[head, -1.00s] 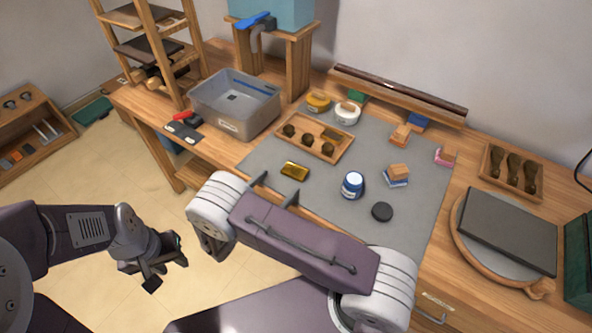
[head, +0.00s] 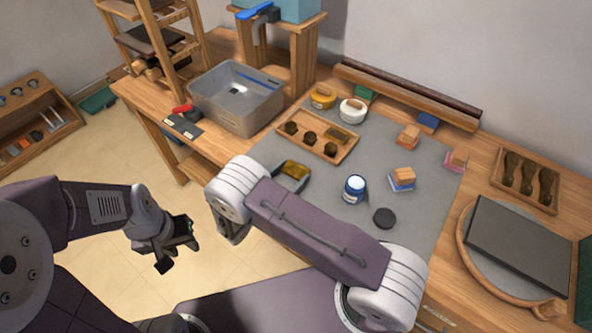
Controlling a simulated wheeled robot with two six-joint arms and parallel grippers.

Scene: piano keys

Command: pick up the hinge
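A small brass-coloured piece, which I take to be the hinge (head: 295,169), lies at the front-left part of the grey mat (head: 420,208). My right gripper (head: 291,174) is at this piece, with dark fingers seen around it. The fingers look apart; whether they touch the piece I cannot tell. My own forearm hides the rest of this gripper. My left gripper (head: 176,254) is open and empty, over the floor in front of the bench.
A wooden tray (head: 318,157) with dark knobs and a flat plate lies behind the brass piece. A blue-and-white jar (head: 354,188) and a black disc (head: 384,218) stand to its right. A grey bin (head: 246,122) stands to the back left.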

